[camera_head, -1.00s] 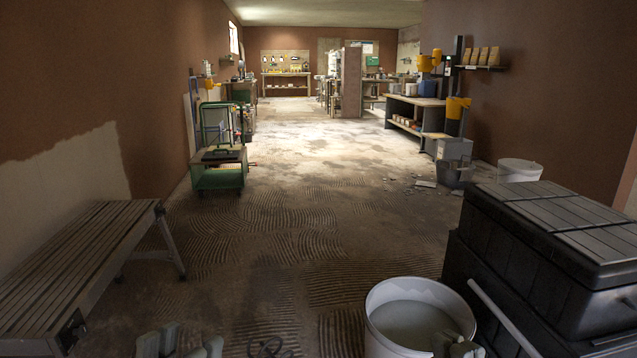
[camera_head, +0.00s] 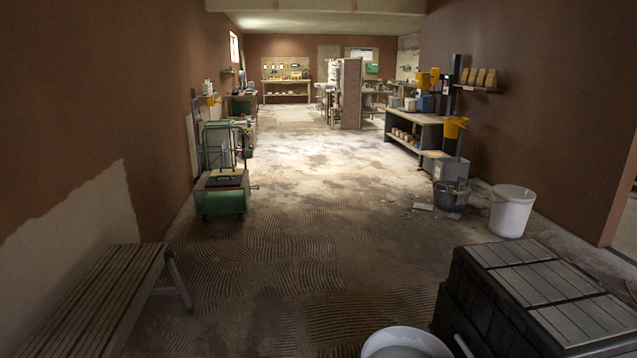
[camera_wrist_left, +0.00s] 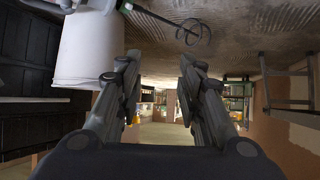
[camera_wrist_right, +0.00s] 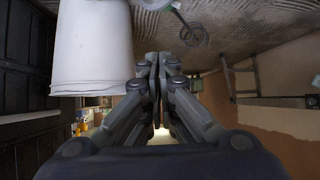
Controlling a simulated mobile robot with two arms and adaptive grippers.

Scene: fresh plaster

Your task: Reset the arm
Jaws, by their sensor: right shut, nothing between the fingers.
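My left gripper (camera_wrist_left: 158,68) shows in the left wrist view with its two fingers apart and nothing between them. My right gripper (camera_wrist_right: 158,62) shows in the right wrist view with its fingers together and empty. Neither gripper is in the head view. A white bucket (camera_head: 405,345) is cut off at the bottom edge of the head view. It also shows at the upper left of the left wrist view (camera_wrist_left: 85,50) and of the right wrist view (camera_wrist_right: 92,45). Both wrist pictures look upside down.
A black lidded chest (camera_head: 540,295) stands at the lower right and a slatted bench (camera_head: 95,300) at the lower left. A green cart (camera_head: 222,195) is ahead left. A white bucket (camera_head: 512,212) stands at the right wall. A wire whisk (camera_wrist_left: 193,32) is near the floor. The middle floor is clear.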

